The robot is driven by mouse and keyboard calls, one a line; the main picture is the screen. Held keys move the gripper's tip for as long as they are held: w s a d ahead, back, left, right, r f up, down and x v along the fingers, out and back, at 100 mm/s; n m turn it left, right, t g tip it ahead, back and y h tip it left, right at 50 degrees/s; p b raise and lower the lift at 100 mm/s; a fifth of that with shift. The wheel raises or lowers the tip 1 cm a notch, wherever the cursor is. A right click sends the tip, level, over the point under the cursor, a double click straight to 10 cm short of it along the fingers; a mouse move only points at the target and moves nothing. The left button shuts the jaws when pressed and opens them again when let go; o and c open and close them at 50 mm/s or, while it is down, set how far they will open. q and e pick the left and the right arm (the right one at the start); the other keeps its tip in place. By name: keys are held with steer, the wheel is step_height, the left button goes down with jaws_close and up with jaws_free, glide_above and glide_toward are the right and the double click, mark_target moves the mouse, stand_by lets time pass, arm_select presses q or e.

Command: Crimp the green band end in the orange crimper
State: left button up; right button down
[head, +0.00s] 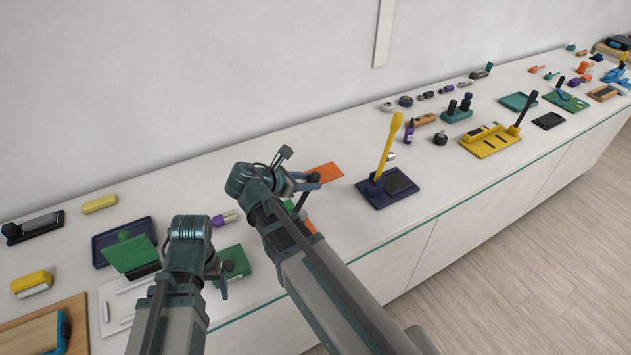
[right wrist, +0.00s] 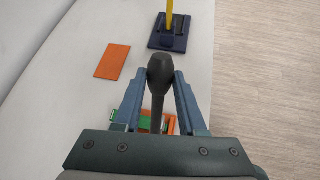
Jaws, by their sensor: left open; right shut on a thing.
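My right gripper (head: 286,180) is shut on a dark lever with a rounded black knob (right wrist: 160,70), which stands between its fingers in the right wrist view. Below it is the orange crimper (head: 309,226), mostly hidden by my right arm; orange also shows below the fingers in the right wrist view (right wrist: 171,126). A green piece, perhaps the green band (right wrist: 145,123), lies at the crimper's left; its end is hidden. My left gripper (head: 219,276) is open and points down beside a green block (head: 236,262); it appears empty.
A flat orange plate (head: 323,173) lies behind the crimper. A navy base with a yellow lever (head: 386,155) stands to the right. A purple-ended piece (head: 222,219) lies between my arms. A navy tray (head: 104,237) and green plate (head: 130,253) are at left.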

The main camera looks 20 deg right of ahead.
arm_select(q)
steer(key=shift+r, duration=0.2)
arm_select(e)
steer(key=shift+a+r, duration=0.1)
steer(key=shift+a, duration=0.35)
steer(key=c, duration=0.5)
jaws_free()
steer(key=shift+a, duration=0.1)
arm_select(q)
steer(key=shift+a, duration=0.1)
arm_select(e)
steer(key=shift+r, duration=0.1)
